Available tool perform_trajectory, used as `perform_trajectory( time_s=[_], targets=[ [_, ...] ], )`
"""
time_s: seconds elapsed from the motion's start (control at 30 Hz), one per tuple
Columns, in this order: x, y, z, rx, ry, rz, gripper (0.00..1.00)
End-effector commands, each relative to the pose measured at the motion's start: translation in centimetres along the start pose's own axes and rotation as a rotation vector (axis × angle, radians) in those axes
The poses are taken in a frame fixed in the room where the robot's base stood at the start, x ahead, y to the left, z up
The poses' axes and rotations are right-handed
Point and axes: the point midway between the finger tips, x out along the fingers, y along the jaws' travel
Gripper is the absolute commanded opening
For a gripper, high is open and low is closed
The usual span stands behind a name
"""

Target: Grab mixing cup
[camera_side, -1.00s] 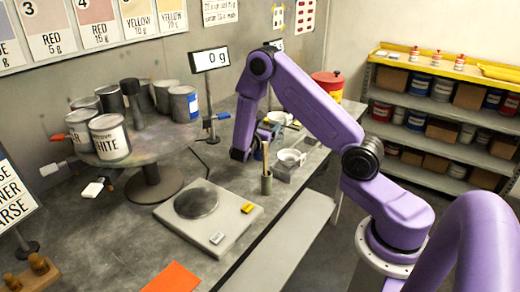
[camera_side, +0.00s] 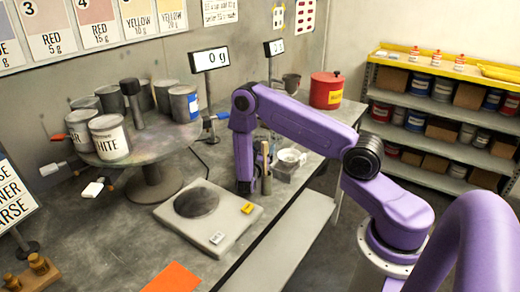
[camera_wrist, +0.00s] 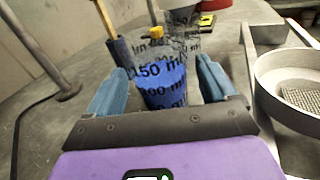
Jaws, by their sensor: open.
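The mixing cup (camera_wrist: 163,88) is clear, with dark millilitre markings and a blue lower part, in the middle of the wrist view. My gripper (camera_wrist: 160,70) is open, with one blue finger on each side of the cup. I cannot tell whether either finger touches it. In the side view my gripper (camera_side: 246,188) points down at the bench, behind a small holder with sticks. The cup cannot be made out there.
A white strainer (camera_side: 290,156) stands right of my gripper, and its mesh bowl (camera_wrist: 292,85) is close in the wrist view. A scale (camera_side: 208,215) lies in front. A round stand (camera_side: 165,140) with several cans is at left. A red canister (camera_side: 326,90) is behind.

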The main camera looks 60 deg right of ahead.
Motion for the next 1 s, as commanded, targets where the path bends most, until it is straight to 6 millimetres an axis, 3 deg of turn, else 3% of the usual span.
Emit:
perform_trajectory(
  time_s=[0.03,0.2,0.47,0.5,0.67,0.7,1.0],
  targets=[
    [1.1,-0.1,0.2,0.005,-0.002,-0.007,0.86],
    [2.7,0.0,0.2,0.004,0.0,-0.003,0.86],
    [3.0,0.0,0.2,0.003,0.0,-0.002,0.86],
    [3.0,0.0,0.2,0.003,0.0,-0.002,0.82],
    [3.0,0.0,0.2,0.002,0.0,-0.002,0.3],
    [3.0,0.0,0.2,0.002,0.0,-0.002,0.25],
    [3.0,0.0,0.4,0.003,-0.001,-0.002,0.25]
  ],
)
